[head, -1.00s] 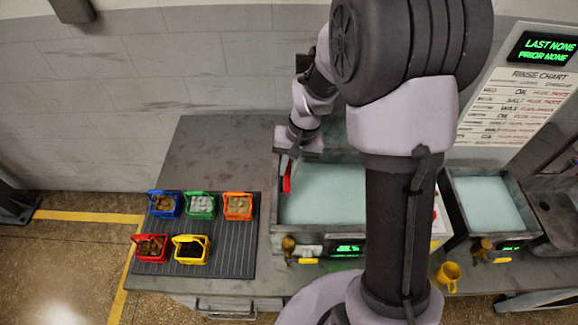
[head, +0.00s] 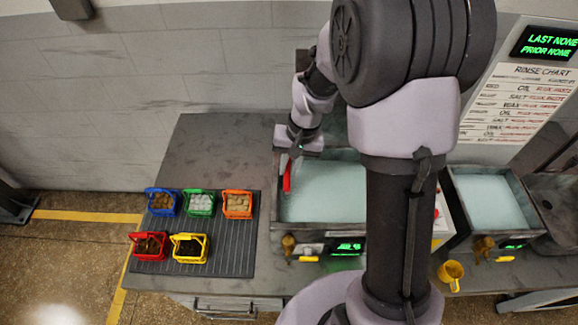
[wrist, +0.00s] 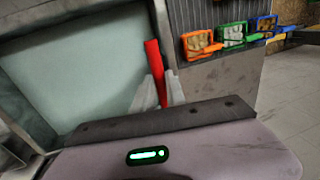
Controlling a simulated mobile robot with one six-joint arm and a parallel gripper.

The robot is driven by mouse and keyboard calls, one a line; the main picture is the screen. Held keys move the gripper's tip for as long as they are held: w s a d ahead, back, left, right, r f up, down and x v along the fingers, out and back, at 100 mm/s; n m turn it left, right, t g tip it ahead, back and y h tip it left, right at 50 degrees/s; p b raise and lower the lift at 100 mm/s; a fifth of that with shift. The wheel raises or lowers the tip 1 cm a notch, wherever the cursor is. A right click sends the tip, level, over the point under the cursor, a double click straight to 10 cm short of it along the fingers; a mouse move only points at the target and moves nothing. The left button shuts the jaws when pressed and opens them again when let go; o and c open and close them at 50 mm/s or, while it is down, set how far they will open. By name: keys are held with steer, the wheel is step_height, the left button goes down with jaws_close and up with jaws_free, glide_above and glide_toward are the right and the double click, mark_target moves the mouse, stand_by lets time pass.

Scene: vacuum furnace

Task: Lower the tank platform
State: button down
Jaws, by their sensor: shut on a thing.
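A tank with pale blue-green liquid (head: 325,190) stands on the bench, partly hidden by my arm; it fills the left of the wrist view (wrist: 70,75). A red lever (head: 287,178) sticks up at the tank's left edge. In the wrist view the red lever (wrist: 153,62) stands between the fingers of my gripper (wrist: 163,92), which are shut on it. In the head view my gripper (head: 294,153) is at the lever's upper end. I cannot make out a platform under the liquid.
Several small baskets, such as the green one (head: 199,203), stand on a ribbed dark mat (head: 222,262) left of the tank. A rinse chart (head: 520,105) hangs behind.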

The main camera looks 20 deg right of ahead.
steer(key=c, duration=1.4)
jaws_free()
steer(key=shift+f, duration=0.15)
steer(key=shift+o, duration=0.2)
steer(key=s+d+r+p, duration=0.1)
steer(key=d+r+p, duration=0.2)
steer(key=r, duration=1.4)
steer(key=shift+d, duration=0.15)
steer(key=shift+s, duration=0.1)
